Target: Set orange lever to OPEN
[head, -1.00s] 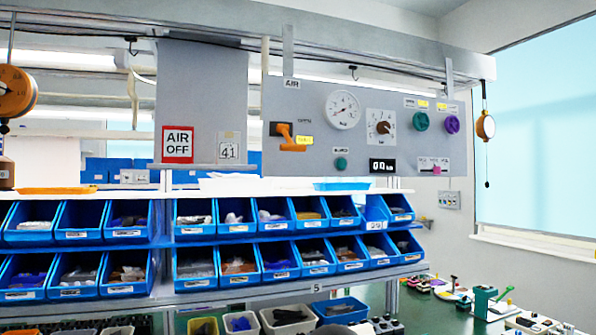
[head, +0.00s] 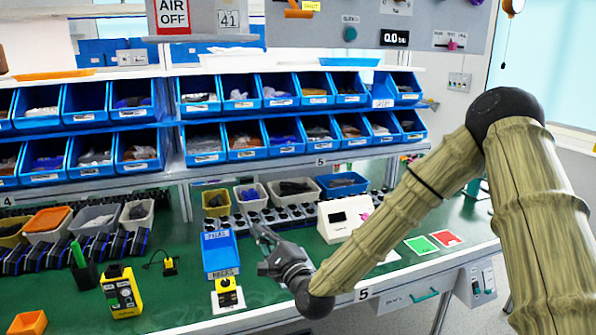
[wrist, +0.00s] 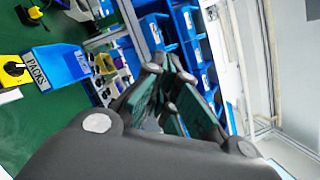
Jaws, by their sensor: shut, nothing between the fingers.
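The orange lever (head: 299,13) is at the top edge of the head view, on the grey panel (head: 375,28); its upper part is cut off. A yellow tag (head: 311,6) sits beside it, its text too small to read surely. My gripper (head: 258,230) is low over the green bench, far below the panel, beside the blue PACKS bin (head: 220,253). Its fingers (wrist: 172,88) fill the middle of the wrist view, shut with nothing between them. The lever does not show in the wrist view.
Two rows of blue bins (head: 240,95) stand between bench and panel. A white box (head: 343,216) and a yellow-black switch box (head: 228,293) are near my gripper. Small tubs (head: 293,189) line the bench's back. The panel also carries a green knob (head: 350,34) and a display (head: 395,37).

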